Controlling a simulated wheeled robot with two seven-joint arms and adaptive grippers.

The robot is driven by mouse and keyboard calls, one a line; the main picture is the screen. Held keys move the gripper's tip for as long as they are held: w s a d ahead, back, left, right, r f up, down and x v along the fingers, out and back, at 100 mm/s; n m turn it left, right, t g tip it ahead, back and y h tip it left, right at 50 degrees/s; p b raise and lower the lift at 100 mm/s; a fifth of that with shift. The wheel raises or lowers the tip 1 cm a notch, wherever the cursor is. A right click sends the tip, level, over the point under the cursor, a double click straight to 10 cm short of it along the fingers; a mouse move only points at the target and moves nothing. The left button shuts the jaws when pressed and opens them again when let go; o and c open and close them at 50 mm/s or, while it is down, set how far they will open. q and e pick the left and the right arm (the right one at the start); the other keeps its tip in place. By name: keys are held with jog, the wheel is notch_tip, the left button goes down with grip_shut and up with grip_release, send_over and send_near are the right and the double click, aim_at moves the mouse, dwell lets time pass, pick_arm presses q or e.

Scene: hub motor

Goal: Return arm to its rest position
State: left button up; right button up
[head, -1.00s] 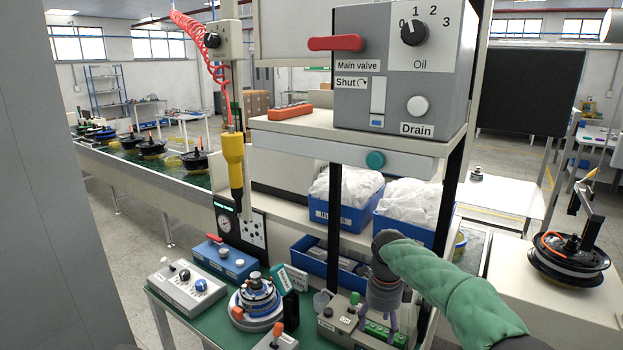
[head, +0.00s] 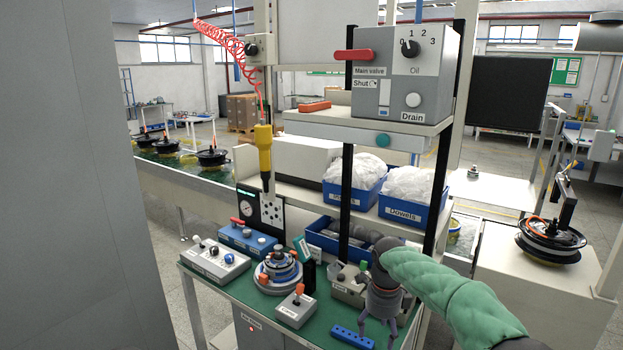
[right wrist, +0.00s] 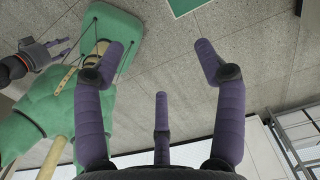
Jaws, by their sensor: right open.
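My right arm, in a green padded sleeve (head: 455,295), comes in from the right in the head view. My right gripper (head: 377,338) points down at the right front of the green workbench (head: 235,293). In the right wrist view its three purple fingers (right wrist: 160,75) are spread with nothing between them, above grey floor. A second dark gripper with purple fingers (right wrist: 60,48), seemingly my left one, is small at the upper left of that view. Its opening is unclear. My left arm is out of the head view.
The bench holds a switch box (head: 213,262), a blue box (head: 247,240), a round motor part (head: 279,270) and a small lever box (head: 296,308). A blue strip (head: 352,337) lies near the front edge. A yellow driver (head: 263,152) hangs above. A hub motor (head: 551,240) stands right.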

jog(key=s+a+f+n+y, duration=0.1)
jog(key=s+a+f+n, duration=0.2)
jog(key=f, duration=0.6)
jog(key=s+f+n+y, duration=0.15)
jog(key=f+n, duration=0.25)
jog(key=f, duration=0.4)
jog(key=s+a+f+n, duration=0.2)
jog(key=s+f+n, duration=0.15)
jog(key=f, duration=0.55)
jog(key=s+a+f+n, duration=0.1)
jog(key=s+f+n, duration=0.4)
jog(key=s, duration=0.6)
jog(key=s+f+n+y, duration=0.1)
jog(key=s+f+n, duration=0.5)
jog(key=s, duration=0.5)
jog(key=shift+s+a+f, duration=0.35)
jog(key=shift+a+f, duration=0.05)
jog(key=shift+f, duration=0.05)
jog(key=shift+y, duration=0.25)
